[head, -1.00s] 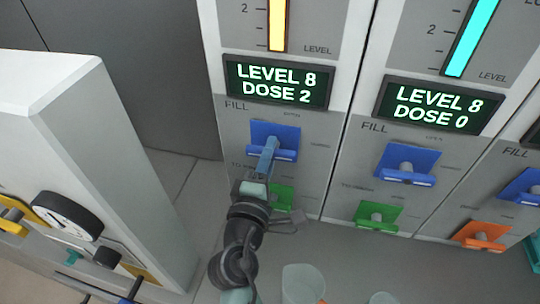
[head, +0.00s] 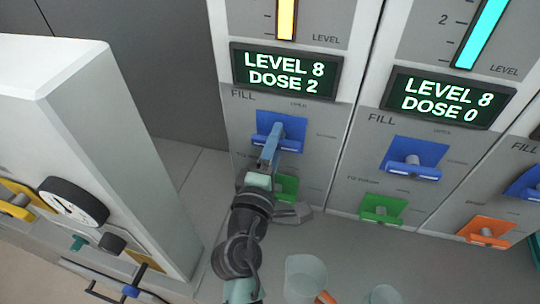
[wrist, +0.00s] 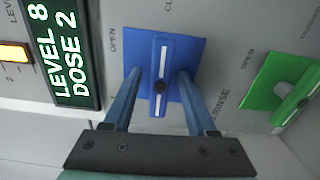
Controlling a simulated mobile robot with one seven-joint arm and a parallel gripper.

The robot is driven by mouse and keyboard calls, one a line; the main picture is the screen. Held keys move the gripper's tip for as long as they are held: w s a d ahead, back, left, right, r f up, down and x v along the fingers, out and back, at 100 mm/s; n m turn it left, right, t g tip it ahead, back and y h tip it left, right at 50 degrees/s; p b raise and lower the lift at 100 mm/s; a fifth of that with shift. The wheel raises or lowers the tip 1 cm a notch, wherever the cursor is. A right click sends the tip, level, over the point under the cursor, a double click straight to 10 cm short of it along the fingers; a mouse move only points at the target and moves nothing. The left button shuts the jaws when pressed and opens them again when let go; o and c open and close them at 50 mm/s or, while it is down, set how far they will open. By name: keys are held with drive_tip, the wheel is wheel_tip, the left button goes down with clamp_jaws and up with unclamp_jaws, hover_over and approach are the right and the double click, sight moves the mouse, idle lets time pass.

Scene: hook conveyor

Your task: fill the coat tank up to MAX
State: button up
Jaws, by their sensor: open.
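The left panel has a blue FILL valve (head: 294,127), a yellow level gauge (head: 287,18) and a display (head: 285,74) reading LEVEL 8, DOSE 2. No tank name or MAX mark is readable, so I cannot tell which tank is coat. My gripper (head: 272,152) is at this blue valve. In the wrist view my gripper (wrist: 158,78) is open, one finger on each side of the valve's handle (wrist: 160,52). The handle stands upright in that picture, between OPEN at left and a partly hidden word at right. Contact with the fingers is not clear.
Below is a green valve (head: 285,187). The panel to the right has a cyan gauge (head: 484,30), a display (head: 445,97) reading LEVEL 8, DOSE 0, and its own blue valve (head: 414,159). Clear cups (head: 304,276) stand below. A white cabinet (head: 95,130) stands close at left.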

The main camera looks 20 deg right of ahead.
drive_tip(key=b+v, duration=0.3)
drive_tip(key=v, duration=0.9)
drive_tip(key=shift+s+a, duration=0.25)
idle(0.6)
drive_tip(key=shift+p+x, duration=2.05)
drive_tip(key=shift+x, duration=4.55)
